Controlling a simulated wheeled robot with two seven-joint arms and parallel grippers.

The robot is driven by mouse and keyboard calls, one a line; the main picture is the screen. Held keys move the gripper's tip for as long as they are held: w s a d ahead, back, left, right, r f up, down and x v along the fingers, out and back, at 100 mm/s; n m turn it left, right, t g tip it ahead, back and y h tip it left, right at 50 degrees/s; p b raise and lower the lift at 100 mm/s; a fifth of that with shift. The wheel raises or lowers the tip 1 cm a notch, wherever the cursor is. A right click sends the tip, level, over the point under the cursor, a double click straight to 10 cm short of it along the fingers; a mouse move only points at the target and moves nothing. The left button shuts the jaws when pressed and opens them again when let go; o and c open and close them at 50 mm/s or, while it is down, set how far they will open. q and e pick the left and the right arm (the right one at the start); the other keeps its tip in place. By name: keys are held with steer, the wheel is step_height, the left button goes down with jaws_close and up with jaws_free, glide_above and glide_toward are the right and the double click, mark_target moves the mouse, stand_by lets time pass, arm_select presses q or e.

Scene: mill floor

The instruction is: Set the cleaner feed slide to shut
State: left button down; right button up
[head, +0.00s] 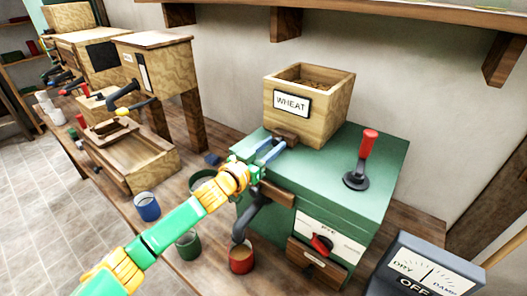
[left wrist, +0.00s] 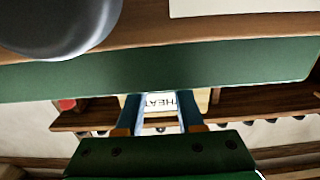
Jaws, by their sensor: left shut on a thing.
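The green cleaner (head: 330,175) stands on the bench with a wooden hopper labelled WHEAT (head: 310,107) on top. A dark brown feed slide (head: 287,135) sticks out at the hopper's foot, on its near side. My left gripper (head: 271,151) reaches in from the left, its blue fingers shut on the slide's outer end. The fingers hide part of it, and I cannot tell how far the slide is in. In the left wrist view, the fingers (left wrist: 160,113) point at the upside-down WHEAT label (left wrist: 160,103). My right gripper is in neither view.
A red-handled lever (head: 368,147) stands on the cleaner's top and a red knob (head: 321,243) is on its front. A red cup (head: 241,259) sits under the dark spout (head: 258,212). Blue (head: 147,207) and green (head: 188,246) cups stand left. A DRY/DAMP meter (head: 428,270) is front right.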

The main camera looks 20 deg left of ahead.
arm_select(q)
steer(key=shift+r, duration=0.1)
steer(key=c, duration=0.6)
jaws_free()
steer(key=shift+o, duration=0.2)
steer(key=shift+w+d, duration=0.15)
steer(key=shift+w, duration=0.1)
steer(key=v, duration=0.2)
steer(key=b+v, duration=0.1)
steer(key=v, duration=0.1)
steer(key=b+v, duration=0.1)
steer(key=v, duration=0.1)
steer(key=shift+s+f, duration=0.25)
steer(key=shift+f, duration=0.05)
steer(key=shift+s+a+r, duration=0.2)
steer(key=shift+s, duration=0.1)
steer(key=shift+f, duration=0.1)
